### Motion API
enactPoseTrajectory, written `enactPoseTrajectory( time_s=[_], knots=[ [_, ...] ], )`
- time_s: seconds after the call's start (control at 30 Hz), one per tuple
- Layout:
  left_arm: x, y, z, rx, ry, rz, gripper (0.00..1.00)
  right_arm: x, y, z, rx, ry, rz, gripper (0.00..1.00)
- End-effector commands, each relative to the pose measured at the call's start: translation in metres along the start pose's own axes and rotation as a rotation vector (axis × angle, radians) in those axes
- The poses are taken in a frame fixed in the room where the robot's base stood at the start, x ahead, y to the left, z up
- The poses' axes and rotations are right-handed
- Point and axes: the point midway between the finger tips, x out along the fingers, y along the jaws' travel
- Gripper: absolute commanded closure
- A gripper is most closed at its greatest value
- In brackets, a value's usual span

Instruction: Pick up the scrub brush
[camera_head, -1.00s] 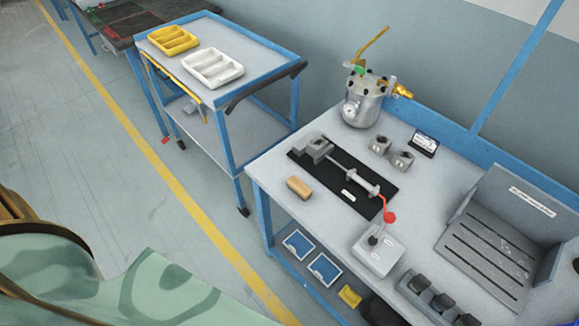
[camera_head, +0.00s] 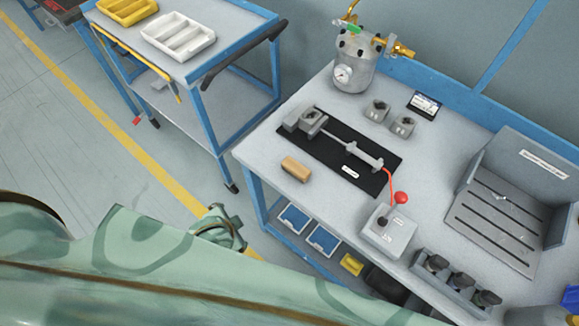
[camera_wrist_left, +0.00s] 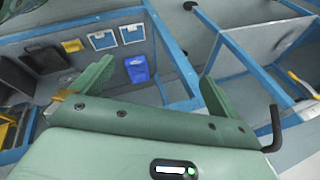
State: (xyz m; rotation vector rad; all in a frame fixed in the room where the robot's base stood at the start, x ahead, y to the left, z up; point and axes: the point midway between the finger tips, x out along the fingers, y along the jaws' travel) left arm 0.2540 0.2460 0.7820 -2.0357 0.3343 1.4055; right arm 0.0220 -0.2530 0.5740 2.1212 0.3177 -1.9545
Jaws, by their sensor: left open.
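The scrub brush (camera_head: 296,168) appears as a small tan block lying on the grey bench top, near its left front edge. It stands clear of the black mat beside it. I cannot make out bristles, and I cannot identify the brush in the left wrist view. My left gripper (camera_wrist_left: 157,72) shows in the left wrist view with its two green fingers wide apart and nothing between them. It looks towards the bench's lower shelf and legs. In the head view my green left arm fills the lower left, apart from the brush. My right gripper is not in view.
A black mat (camera_head: 385,180) with a rod fixture, a grey box (camera_head: 388,232) with a red-knobbed lever, and a metal pot (camera_head: 354,68) stand on the bench. A blue-framed cart (camera_head: 236,45) stands to the left. Bench top around the brush is clear.

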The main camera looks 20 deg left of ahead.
Motion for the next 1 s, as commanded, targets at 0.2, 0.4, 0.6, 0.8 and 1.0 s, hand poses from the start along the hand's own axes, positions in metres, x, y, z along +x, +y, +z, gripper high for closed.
enactPoseTrajectory(
  time_s=[0.2, 0.4, 0.6, 0.8, 1.0],
  knots=[
    [-0.074, -0.045, -0.096, 0.220, 0.163, -0.071, 0.00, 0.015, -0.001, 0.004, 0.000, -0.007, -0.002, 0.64],
    [-0.138, -0.018, -0.216, 0.762, 0.448, -0.029, 0.00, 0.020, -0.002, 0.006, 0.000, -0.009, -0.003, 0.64],
    [-0.166, 0.033, -0.283, 1.489, 0.648, 0.014, 0.00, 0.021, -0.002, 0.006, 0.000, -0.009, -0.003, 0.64],
    [-0.146, 0.019, -0.289, 2.273, 0.618, 0.124, 0.00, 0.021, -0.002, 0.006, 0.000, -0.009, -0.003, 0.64],
    [-0.131, -0.062, -0.277, 2.671, 0.492, 0.317, 0.00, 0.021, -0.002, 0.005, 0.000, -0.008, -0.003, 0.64]
  ],
)
